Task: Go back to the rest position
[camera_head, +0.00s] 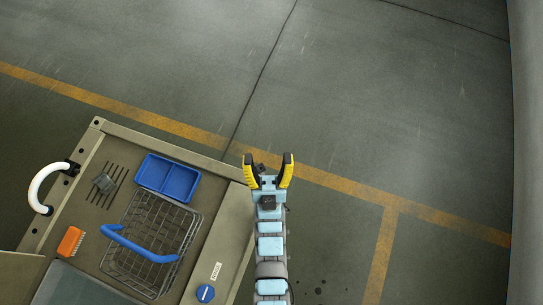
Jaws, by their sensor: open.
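My gripper (268,170) has yellow and black fingers and is at the upper end of my light blue arm, near the middle of the head view. Its fingers are spread apart, with nothing between them. In the picture it lies just right of the upper right corner of the bench (232,225), over the grey floor. It appears apart from everything on the bench. Its height above the floor cannot be told from this one view.
The floor (400,130) to the right is clear.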

